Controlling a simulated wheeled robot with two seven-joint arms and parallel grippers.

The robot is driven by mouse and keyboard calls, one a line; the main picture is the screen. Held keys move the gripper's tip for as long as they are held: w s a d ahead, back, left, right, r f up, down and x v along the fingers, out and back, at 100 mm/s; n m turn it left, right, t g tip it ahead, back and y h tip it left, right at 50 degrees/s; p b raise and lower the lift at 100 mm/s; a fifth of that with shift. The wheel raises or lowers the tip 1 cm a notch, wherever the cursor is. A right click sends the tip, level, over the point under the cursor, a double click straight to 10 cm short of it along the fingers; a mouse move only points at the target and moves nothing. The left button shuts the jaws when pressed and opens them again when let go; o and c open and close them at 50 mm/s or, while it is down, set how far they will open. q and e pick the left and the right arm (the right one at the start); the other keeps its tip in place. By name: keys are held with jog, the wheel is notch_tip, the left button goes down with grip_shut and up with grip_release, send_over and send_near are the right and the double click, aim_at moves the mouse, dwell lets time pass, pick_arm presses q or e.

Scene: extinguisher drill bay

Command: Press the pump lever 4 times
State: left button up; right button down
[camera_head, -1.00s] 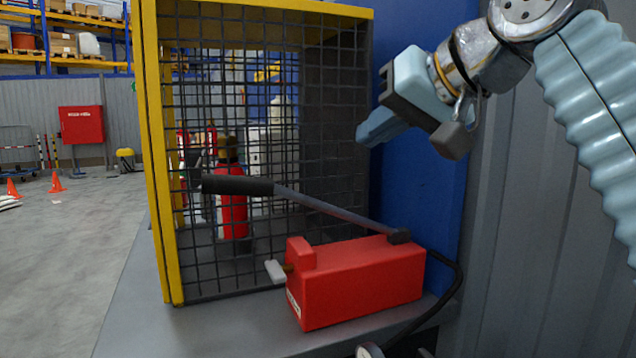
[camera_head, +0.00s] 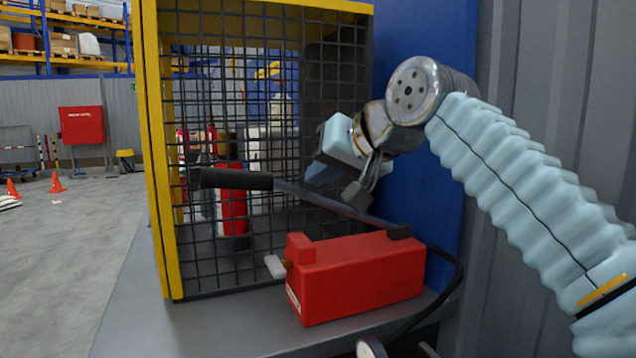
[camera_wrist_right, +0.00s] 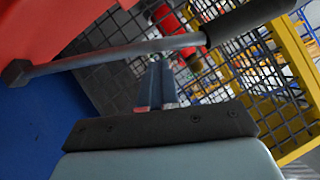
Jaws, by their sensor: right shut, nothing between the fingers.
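The red hand pump (camera_head: 360,282) stands on the grey bench top. Its lever has a grey rod and a black grip (camera_head: 237,179) and is raised, sloping up to the left from its pivot at the pump's right end. In the right wrist view the lever's grip (camera_wrist_right: 248,20) and rod cross the upper part. My right gripper (camera_head: 318,177) is just above the middle of the rod, empty. In the right wrist view its fingers (camera_wrist_right: 157,82) are together, pointing toward the rod; I cannot tell if they touch it. My left gripper is out of view.
A yellow-framed mesh cage (camera_head: 158,200) stands behind the lever, with a red extinguisher (camera_head: 232,208) visible through the mesh. A black hose (camera_head: 457,278) curves from the pump's right end. A blue panel (camera_head: 425,120) is at the right. Open floor lies to the left.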

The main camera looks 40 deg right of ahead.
jog(key=shift+w+a+f, duration=0.15)
jog(key=shift+w+f, duration=0.05)
jog(key=shift+f, duration=0.25)
jog(key=shift+f, duration=0.1)
jog(key=shift+n+g+h, duration=0.4)
jog(key=shift+n+h, duration=0.3)
jog(key=shift+h, duration=0.1)
jog(key=a+f+b, duration=0.1)
jog(key=f, duration=0.1)
jog(key=a+f+b, duration=0.1)
jog(key=f, duration=0.1)
jog(key=f+b, duration=0.1)
jog(key=f, duration=0.1)
jog(key=shift+w+a+f+b, duration=0.15)
jog(key=shift+w+a+b, duration=0.15)
jog(key=shift+w+a, duration=0.1)
